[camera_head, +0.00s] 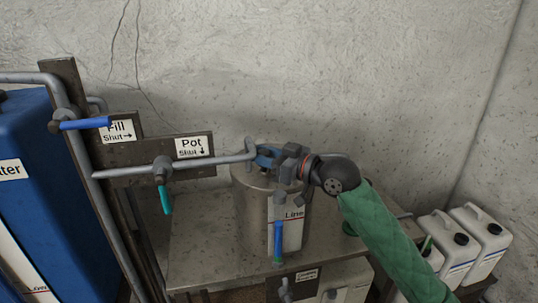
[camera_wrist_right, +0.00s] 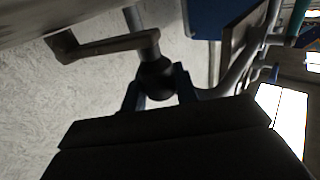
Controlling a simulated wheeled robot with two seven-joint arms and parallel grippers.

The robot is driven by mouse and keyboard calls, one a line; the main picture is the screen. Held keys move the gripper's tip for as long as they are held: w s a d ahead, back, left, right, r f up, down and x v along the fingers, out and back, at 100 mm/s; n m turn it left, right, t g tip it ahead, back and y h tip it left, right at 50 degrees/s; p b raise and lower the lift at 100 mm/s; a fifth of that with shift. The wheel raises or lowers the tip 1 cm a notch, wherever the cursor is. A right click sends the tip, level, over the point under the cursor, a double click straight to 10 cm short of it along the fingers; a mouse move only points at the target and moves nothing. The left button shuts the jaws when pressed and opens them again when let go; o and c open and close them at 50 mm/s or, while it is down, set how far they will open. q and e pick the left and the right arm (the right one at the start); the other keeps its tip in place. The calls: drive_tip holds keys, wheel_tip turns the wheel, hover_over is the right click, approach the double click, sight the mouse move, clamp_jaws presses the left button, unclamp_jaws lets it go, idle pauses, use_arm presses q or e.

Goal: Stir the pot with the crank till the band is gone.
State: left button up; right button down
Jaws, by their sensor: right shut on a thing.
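The crank (camera_wrist_right: 110,45), a bent grey bar, runs off from beside this knob. The gripper hides most of the crank and the pot's top in the head view. I cannot make out a band. My left gripper is out of view.
A blue-handled Fill valve (camera_head: 84,124) and a teal-handled Pot valve (camera_head: 166,198) are on pipes at left. Another blue handle (camera_head: 277,240) hangs before the pot. White jugs (camera_head: 484,238) stand at right. The table (camera_head: 200,250) is bare left of the pot.

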drive_tip(key=shift+a, duration=0.1)
idle(0.4)
drive_tip(key=c, duration=1.1)
unclamp_jaws()
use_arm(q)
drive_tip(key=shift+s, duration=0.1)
use_arm(e)
drive_tip(key=shift+s+d+f, duration=0.1)
drive_tip(key=shift+d, duration=0.15)
use_arm(q)
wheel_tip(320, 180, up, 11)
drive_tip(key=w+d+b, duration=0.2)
drive_tip(key=b, duration=0.1)
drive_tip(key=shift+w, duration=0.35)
use_arm(e)
drive_tip(key=v, duration=0.7)
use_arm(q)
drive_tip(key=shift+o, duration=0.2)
